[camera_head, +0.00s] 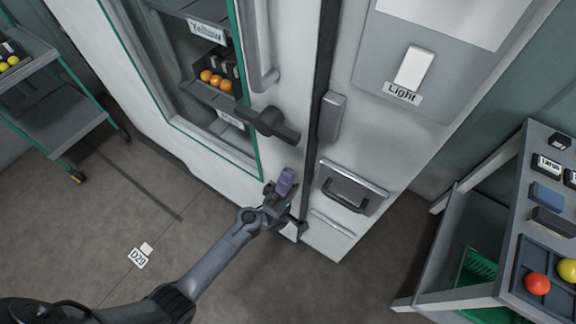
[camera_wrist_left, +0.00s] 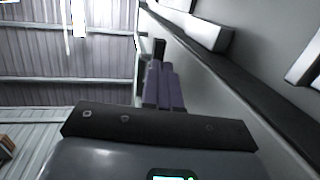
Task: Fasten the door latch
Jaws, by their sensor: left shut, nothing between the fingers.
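The door latch (camera_head: 270,123) is a dark lever on the white cabinet door (camera_head: 285,85), below the long grey door handle (camera_head: 259,45). Its right end points toward the door edge and lies apart from the grey catch (camera_head: 331,117) on the frame. My left gripper (camera_head: 286,180) is shut and empty, its purple fingers pointing up, below the latch and apart from it. In the left wrist view the shut fingers (camera_wrist_left: 164,88) stand before a dark piece (camera_wrist_left: 159,48), probably the latch. The pale block beside it (camera_wrist_left: 208,32) is probably the catch. My right gripper is not in view.
A dark gap (camera_head: 319,90) runs between door and frame. On the frame are a light switch (camera_head: 413,68) and a recessed pull handle (camera_head: 350,188).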

